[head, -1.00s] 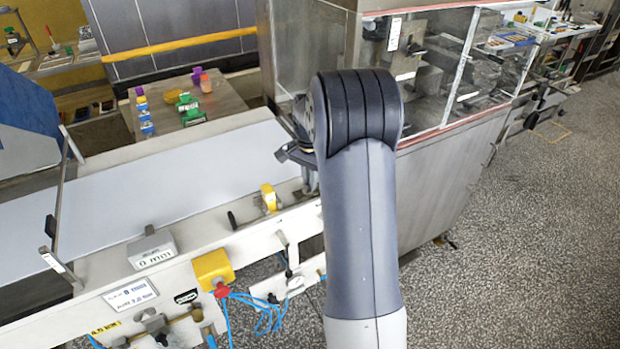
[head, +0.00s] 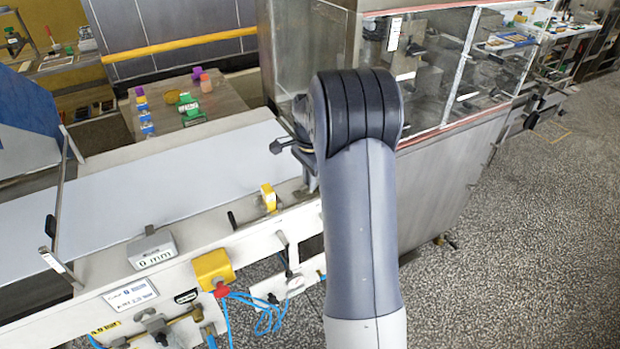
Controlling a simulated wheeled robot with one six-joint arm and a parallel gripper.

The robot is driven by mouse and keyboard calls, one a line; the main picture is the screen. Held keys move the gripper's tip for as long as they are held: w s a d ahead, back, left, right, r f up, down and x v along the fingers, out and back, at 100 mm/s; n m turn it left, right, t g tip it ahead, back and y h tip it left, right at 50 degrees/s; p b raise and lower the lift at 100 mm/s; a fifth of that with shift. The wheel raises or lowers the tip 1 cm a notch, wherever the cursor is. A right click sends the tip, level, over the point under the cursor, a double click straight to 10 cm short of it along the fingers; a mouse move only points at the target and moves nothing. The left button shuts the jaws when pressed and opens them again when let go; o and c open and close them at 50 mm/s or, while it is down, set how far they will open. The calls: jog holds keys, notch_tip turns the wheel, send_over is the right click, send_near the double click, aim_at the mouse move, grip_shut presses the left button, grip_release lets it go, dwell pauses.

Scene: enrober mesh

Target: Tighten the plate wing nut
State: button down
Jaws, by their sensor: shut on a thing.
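My gripper (head: 309,180) is at the near side of the white conveyor belt (head: 170,190), where the belt meets the clear-walled machine. Only a bit of it shows left of my forearm, with a dark wrist part (head: 282,145) sticking out to the left. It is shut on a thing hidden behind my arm. The plate wing nut cannot be made out; my arm covers that part of the conveyor's side. I cannot tell how the nut sits or how tight it is.
A yellow block (head: 269,197) and a black lever (head: 232,220) stand on the rail left of my gripper. A grey display box (head: 152,250) and a yellow switch box (head: 213,268) with blue hoses are further left. The clear-walled machine (head: 430,75) stands right behind my arm. Floor at right is clear.

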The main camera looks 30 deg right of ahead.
jog(key=shift+m, duration=0.5)
jog(key=c, duration=1.5)
grip_release()
notch_tip(320, 180, up, 11)
jog(key=shift+f+b, duration=0.1)
jog(key=shift+b, duration=0.4)
notch_tip(320, 180, down, 11)
jog(key=shift+r+p, duration=0.1)
jog(key=shift+p, duration=0.45)
